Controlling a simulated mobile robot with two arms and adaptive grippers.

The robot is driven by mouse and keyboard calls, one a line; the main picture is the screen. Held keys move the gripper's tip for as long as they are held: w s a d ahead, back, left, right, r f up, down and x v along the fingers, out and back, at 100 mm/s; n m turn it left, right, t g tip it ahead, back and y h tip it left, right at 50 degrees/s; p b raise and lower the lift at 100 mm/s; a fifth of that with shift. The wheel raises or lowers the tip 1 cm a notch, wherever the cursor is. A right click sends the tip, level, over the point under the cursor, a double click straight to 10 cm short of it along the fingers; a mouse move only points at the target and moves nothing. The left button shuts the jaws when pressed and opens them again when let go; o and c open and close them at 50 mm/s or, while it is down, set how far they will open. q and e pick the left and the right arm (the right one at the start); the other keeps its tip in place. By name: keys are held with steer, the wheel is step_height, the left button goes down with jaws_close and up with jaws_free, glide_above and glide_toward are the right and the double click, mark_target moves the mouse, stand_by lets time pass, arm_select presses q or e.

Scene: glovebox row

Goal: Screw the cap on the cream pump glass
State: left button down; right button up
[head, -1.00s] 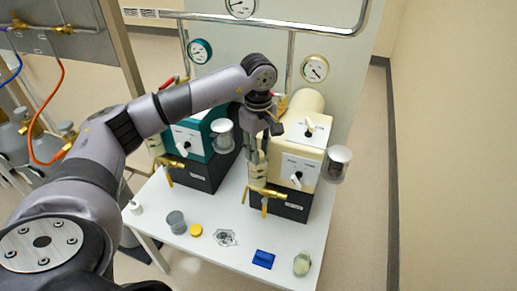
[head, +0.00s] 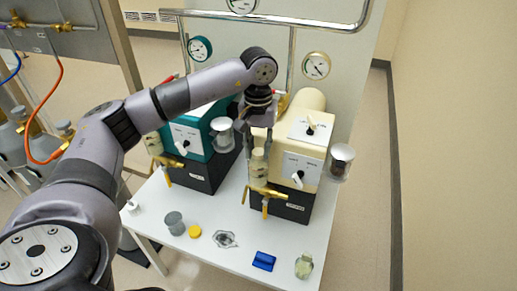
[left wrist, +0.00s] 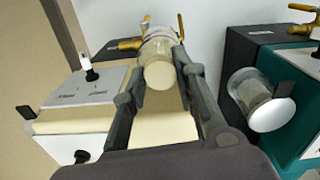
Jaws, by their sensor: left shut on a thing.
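The cream pump (head: 305,135) stands on a black base on the white table. Its upright pump glass (head: 260,178), a pale cylinder above a brass valve (head: 265,194), is at the pump's front left. My left gripper (head: 260,148) points down over that glass. In the left wrist view my left gripper (left wrist: 160,65) has its fingers on both sides of a pale round-ended cap (left wrist: 158,75). The cap sits in line with the glass (left wrist: 155,45); whether the thread is engaged is hidden. My right gripper is out of view.
A teal pump (head: 197,142) stands close on the left. A clear jar (head: 340,163) hangs at the cream pump's right. Along the table's front lie a grey cup (head: 175,223), a yellow cap (head: 194,231), a blue block (head: 263,261) and a greenish jar (head: 304,265).

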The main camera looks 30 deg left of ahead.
arm_select(q)
steer(key=shift+m, duration=0.5)
steer(key=c, duration=1.2)
jaws_free()
steer(key=shift+r, duration=0.15)
step_height(320, 180, up, 12)
